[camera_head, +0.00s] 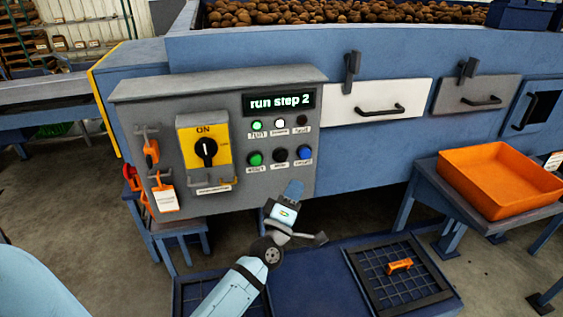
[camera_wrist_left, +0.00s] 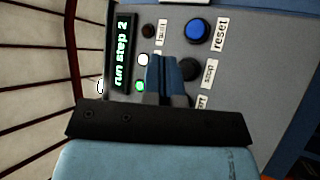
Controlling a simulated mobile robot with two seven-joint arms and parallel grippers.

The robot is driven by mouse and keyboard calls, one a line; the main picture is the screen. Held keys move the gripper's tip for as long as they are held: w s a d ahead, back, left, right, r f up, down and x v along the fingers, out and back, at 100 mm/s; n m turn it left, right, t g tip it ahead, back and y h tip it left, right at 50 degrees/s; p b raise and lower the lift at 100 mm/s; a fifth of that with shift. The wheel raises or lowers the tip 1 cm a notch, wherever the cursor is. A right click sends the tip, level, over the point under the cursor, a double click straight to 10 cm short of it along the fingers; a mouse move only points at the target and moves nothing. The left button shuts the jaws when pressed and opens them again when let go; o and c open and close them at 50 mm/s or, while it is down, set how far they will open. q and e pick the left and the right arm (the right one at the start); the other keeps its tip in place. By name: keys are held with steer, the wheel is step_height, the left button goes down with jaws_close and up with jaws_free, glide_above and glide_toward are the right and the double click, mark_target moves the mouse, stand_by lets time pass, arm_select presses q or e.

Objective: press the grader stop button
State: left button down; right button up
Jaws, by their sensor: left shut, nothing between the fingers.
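The grey control panel (camera_head: 225,150) stands ahead in the head view, its display (camera_head: 279,102) reading "run step 2". The black stop button (camera_head: 280,155) sits between the green start button (camera_head: 255,159) and the blue reset button (camera_head: 304,152). In the left wrist view the panel is turned sideways; the stop button (camera_wrist_left: 190,68) shows right beside my fingers, below the reset button (camera_wrist_left: 197,31). My left gripper (camera_head: 293,186) is shut and empty, with its fingertips below the button row. In the left wrist view its fingers (camera_wrist_left: 165,60) hide the start button. Contact cannot be told.
A yellow rotary switch plate (camera_head: 204,150) marked ON is left of the buttons. The green run lamp (camera_head: 257,125) is lit. Orange tags (camera_head: 163,197) hang at the panel's left. An orange tray (camera_head: 500,180) stands at right. A mesh panel (camera_head: 400,275) lies low in front.

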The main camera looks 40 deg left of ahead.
mark_target(281, 157)
stand_by(0.3)
arm_select(q)
steer(key=w+a+b, duration=0.2)
steer(key=w+a, duration=0.3)
steer(key=a, duration=0.1)
steer(key=shift+w+a, duration=0.3)
steer(key=shift+a, duration=0.05)
stand_by(0.9)
stand_by(0.7)
stand_by(0.4)
steer(key=shift+w+a, duration=0.3)
